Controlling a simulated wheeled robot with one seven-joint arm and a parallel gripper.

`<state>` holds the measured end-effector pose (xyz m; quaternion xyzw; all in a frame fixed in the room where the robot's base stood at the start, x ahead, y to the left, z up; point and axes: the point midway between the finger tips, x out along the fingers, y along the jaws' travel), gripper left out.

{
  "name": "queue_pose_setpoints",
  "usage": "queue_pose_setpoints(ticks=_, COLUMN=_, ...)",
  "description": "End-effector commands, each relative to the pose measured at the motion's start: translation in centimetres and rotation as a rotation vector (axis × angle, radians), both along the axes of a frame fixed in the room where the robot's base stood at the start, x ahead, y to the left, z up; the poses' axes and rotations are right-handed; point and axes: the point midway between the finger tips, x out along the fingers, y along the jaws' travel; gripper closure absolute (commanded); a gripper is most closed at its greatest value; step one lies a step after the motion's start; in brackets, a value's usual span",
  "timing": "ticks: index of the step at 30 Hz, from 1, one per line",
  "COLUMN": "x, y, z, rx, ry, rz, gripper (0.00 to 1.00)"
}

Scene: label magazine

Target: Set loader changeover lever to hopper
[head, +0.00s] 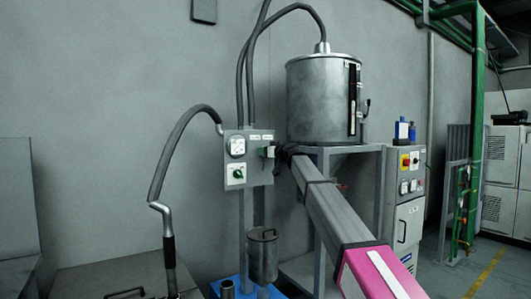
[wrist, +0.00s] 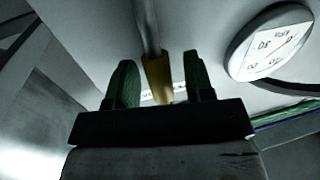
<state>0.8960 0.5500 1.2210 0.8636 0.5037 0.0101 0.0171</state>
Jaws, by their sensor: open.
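A lever with a metal rod and a yellow grip (wrist: 157,76) shows in the wrist view, reaching down from the top edge. My gripper (wrist: 161,82) is open, with one green finger on each side of the yellow grip and a gap on both sides. In the head view my gripper (head: 266,152) is at the right part of the grey control box (head: 249,160), at the end of my arm. The lever is not clear there, as my gripper covers that spot. Small labels (head: 261,137) sit above it, too small to read.
The box also carries a round gauge (head: 237,146), seen close at right in the wrist view (wrist: 268,43), and a green knob (head: 238,174). A steel hopper (head: 318,100) stands behind my arm. A hose (head: 178,140) loops at left, and a metal canister (head: 262,256) stands below.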

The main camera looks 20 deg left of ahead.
Motion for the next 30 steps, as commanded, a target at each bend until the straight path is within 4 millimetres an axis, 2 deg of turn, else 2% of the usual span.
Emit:
queue_pose_setpoints(ticks=2, x=0.0, y=0.0, z=0.0, rx=0.0, ry=0.0, rz=0.0, gripper=0.52)
queue_pose_setpoints(ticks=3, x=0.0, y=0.0, z=0.0, rx=0.0, ry=0.0, rz=0.0, gripper=0.58)
queue_pose_setpoints(ticks=7, x=0.0, y=0.0, z=0.0, rx=0.0, ry=0.0, rz=0.0, gripper=1.0)
queue_pose_setpoints(ticks=20, x=-0.6, y=0.4, z=0.0, rx=-0.046, ry=-0.052, rz=0.001, gripper=1.0)
queue_pose_setpoints(ticks=30, x=-2.5, y=2.0, z=-0.5, rx=-0.2, ry=-0.234, rz=0.002, gripper=1.0)
